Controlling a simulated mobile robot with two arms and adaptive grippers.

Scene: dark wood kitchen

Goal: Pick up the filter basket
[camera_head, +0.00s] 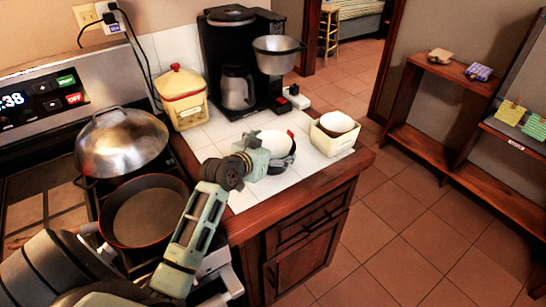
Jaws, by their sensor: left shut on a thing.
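My left arm reaches up from the bottom over the stove front to the white tiled counter. My left gripper (281,158) is low over the counter, shut on a white rounded thing (273,141). Its fingers hide part of that thing, so I cannot tell exactly what it is or whether it touches the tiles. A silver cone-shaped basket (277,63) stands out from the right front of the black coffee maker (233,25), apart from my gripper. A metal carafe (237,90) sits in the coffee maker. My right gripper is not in view.
A cream square box (325,145) with a white round thing in it stands near the counter's right edge. A yellow canister (183,105) with a red-trimmed lid stands at the back. A lidded pot (122,140) and dark pan (146,215) are on the stove at left.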

